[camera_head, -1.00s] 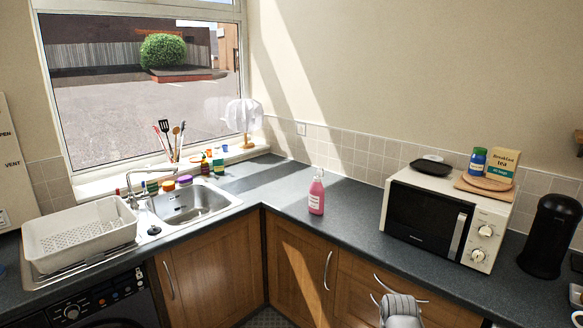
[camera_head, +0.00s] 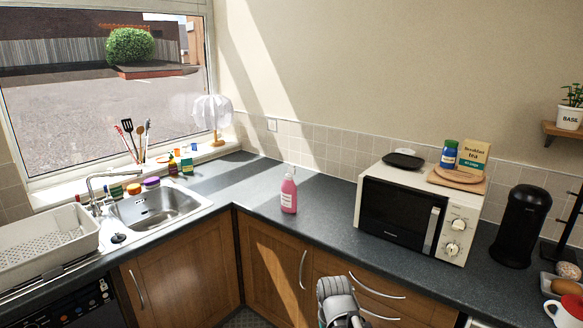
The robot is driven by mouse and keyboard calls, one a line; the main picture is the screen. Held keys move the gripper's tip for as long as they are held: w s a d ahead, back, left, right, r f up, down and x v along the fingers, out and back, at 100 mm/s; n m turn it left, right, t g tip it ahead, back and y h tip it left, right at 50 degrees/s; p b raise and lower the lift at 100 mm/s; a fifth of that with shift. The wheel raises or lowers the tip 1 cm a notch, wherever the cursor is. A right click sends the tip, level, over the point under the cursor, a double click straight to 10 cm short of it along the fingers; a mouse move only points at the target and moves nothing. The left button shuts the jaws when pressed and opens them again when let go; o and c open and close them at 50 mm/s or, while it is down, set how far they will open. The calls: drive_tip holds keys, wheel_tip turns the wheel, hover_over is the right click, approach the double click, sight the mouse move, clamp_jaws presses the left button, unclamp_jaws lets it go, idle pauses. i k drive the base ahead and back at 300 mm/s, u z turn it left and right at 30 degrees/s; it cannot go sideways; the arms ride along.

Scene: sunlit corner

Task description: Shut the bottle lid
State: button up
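A pink bottle (camera_head: 289,194) with a white label stands upright on the dark countertop in the corner, between the sink and the microwave. Its top is pale or clear and hard to make out against the sunlit tiles, so I cannot tell how its lid sits. Part of my arm, grey and rounded, shows at the bottom edge in front of the cupboards, well below and apart from the bottle. The fingers of my gripper cannot be made out.
A microwave (camera_head: 411,215) stands right of the bottle. A sink (camera_head: 160,208) and a white dish rack (camera_head: 45,245) lie to the left. A black canister (camera_head: 518,228) stands at the right. The countertop around the bottle is clear.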

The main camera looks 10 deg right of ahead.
sight(292, 169)
drive_tip(key=k, duration=1.35)
drive_tip(key=z, duration=0.5)
drive_tip(key=i, duration=2)
drive_tip(key=u, duration=0.4)
drive_tip(key=i, duration=0.45)
drive_tip(key=u, duration=0.4)
drive_tip(key=k, duration=0.1)
drive_tip(key=z, duration=0.1)
